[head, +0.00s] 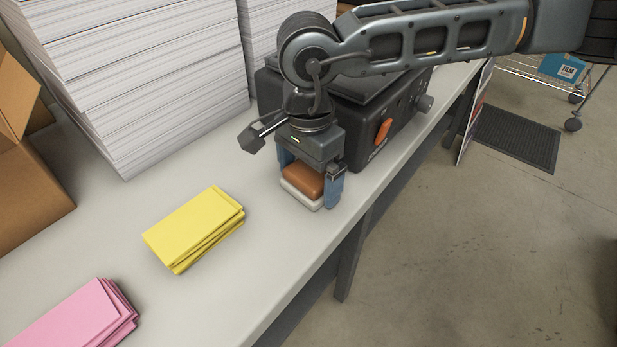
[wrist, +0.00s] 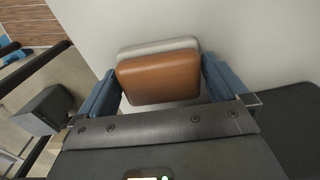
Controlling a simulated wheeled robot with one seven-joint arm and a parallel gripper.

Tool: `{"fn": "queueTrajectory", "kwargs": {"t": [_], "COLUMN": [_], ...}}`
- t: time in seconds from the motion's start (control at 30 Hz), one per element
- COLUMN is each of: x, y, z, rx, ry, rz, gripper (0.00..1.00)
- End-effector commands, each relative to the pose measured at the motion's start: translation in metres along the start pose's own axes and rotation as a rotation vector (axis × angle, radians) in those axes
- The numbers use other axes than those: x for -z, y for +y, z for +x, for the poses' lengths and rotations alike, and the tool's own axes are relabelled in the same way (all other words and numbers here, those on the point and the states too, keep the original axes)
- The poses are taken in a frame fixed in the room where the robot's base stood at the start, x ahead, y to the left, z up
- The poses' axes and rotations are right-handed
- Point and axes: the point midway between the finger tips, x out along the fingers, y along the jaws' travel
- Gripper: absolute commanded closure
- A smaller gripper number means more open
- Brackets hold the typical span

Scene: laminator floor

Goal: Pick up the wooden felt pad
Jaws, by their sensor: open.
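The wooden felt pad (head: 304,181) is a brown block on a pale felt base, lying flat on the worktop near its front edge. In the wrist view the brown top of the felt pad (wrist: 158,78) lies between my fingers, with the pale base showing at its far side. My gripper (head: 314,185) points down over the pad, open, with one blue finger on each side of it. In the wrist view my gripper (wrist: 158,85) shows a narrow gap beside the pad at each finger. The pad's rear side is hidden in the head view.
A black machine (head: 375,120) with an orange switch stands just behind my gripper. A yellow stack of paper (head: 192,227) and a pink stack (head: 75,318) lie to the left. Tall white paper stacks (head: 150,80) and a cardboard box (head: 30,190) stand farther back. The worktop (head: 245,285) is clear in front.

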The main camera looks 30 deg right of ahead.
Motion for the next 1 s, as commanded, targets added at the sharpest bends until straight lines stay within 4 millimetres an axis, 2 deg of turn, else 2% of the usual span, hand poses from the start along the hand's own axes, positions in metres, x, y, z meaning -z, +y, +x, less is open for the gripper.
{"fn": "queueTrajectory", "kwargs": {"t": [0.17, 0.6, 0.87, 1.0], "x": [0.0, 0.0, 0.0001, 0.0006], "y": [-0.0002, -0.0002, -0.0004, -0.0009], "z": [0.0, -0.0004, -0.0018, -0.0097], "rx": [0.0, 0.001, 0.001, 0.003], "ry": [0.0, 0.0, 0.0, 0.002], "rz": [0.0, 0.0, 0.0, 0.0], "gripper": [0.01, 0.41, 0.41, 0.41]}}
